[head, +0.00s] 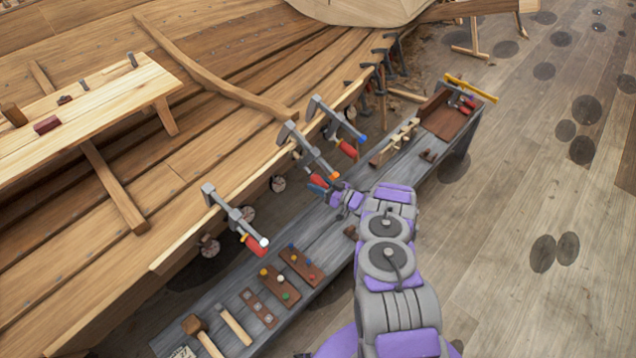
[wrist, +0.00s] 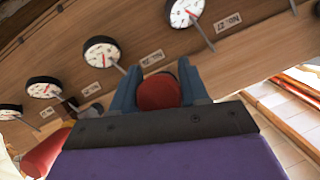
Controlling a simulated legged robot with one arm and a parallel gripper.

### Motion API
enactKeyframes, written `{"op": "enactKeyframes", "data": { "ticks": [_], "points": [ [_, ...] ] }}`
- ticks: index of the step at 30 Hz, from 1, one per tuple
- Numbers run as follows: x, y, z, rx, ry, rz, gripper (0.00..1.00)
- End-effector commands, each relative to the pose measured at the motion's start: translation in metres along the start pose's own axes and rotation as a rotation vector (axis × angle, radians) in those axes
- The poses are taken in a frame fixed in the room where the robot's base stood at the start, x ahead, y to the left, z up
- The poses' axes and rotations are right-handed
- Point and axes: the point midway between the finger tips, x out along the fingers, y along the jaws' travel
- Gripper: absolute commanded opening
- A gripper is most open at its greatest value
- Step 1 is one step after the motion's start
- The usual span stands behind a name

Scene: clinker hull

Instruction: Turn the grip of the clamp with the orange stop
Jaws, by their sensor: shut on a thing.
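The clamp with the orange stop (head: 308,147) is the middle one of three grey clamps on the hull's plank edge. Its orange stop (head: 335,174) is at the lower end of its bar. My gripper (head: 320,187) is at its red grip (head: 318,180), below the bar. In the wrist view, my gripper (wrist: 158,82) has its two blue fingers on either side of the round red grip end (wrist: 159,94), shut on it. The rest of the grip and the clamp's screw are hidden there.
A clamp with a white stop (head: 235,217) is to the left, one with a blue stop (head: 337,120) to the right. A grey bench (head: 327,240) with tools runs below. Several dials (wrist: 101,52) line the hull. Another red grip (wrist: 44,153) is close at left.

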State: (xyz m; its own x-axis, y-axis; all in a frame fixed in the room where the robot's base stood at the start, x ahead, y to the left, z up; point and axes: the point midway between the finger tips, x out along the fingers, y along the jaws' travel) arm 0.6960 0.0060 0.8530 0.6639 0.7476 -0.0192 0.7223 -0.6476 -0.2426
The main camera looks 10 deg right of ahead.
Motion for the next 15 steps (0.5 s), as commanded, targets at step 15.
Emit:
{"op": "enactKeyframes", "data": {
  "ticks": [15],
  "points": [
    [-0.0009, 0.0016, 0.0053, 0.417, 0.001, -0.241, 0.14]
  ]
}}
